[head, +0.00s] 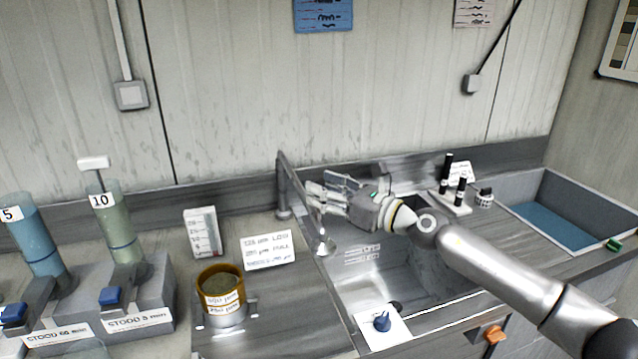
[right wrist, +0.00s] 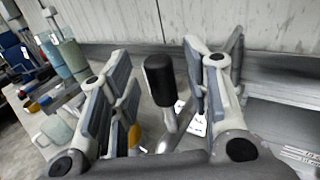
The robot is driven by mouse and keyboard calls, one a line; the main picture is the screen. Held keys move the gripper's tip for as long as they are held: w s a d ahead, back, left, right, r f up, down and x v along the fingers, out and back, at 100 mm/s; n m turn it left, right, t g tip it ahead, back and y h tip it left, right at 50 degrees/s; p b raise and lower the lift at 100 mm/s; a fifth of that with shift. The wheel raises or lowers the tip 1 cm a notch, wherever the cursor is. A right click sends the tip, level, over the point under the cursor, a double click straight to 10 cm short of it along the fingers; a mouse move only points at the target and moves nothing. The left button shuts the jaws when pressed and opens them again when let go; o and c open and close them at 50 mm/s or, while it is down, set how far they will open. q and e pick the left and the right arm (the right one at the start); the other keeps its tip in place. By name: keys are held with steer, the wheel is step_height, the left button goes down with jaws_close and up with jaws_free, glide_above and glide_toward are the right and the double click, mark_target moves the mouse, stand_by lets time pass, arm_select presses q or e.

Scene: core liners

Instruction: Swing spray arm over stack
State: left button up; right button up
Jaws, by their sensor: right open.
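The spray arm (head: 283,190) is a grey post at the sink's back left edge. Its bar slants forward and right to a spray head (head: 322,246) over the sink's left edge. The sieve stack (head: 221,295), brass-coloured with white labels, stands on the counter left of the spray head, apart from it. My right gripper (head: 318,196) is at the spray arm's bar, above the sink. In the right wrist view its open fingers (right wrist: 162,95) stand either side of a black grip (right wrist: 159,80); contact cannot be told. My left gripper is not in view.
Two labelled cylinders (head: 122,225) stand on a grey base at the left. A blue-bottomed tray (head: 555,224) is at the right.

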steer(key=shift+x, duration=0.9)
jaws_close()
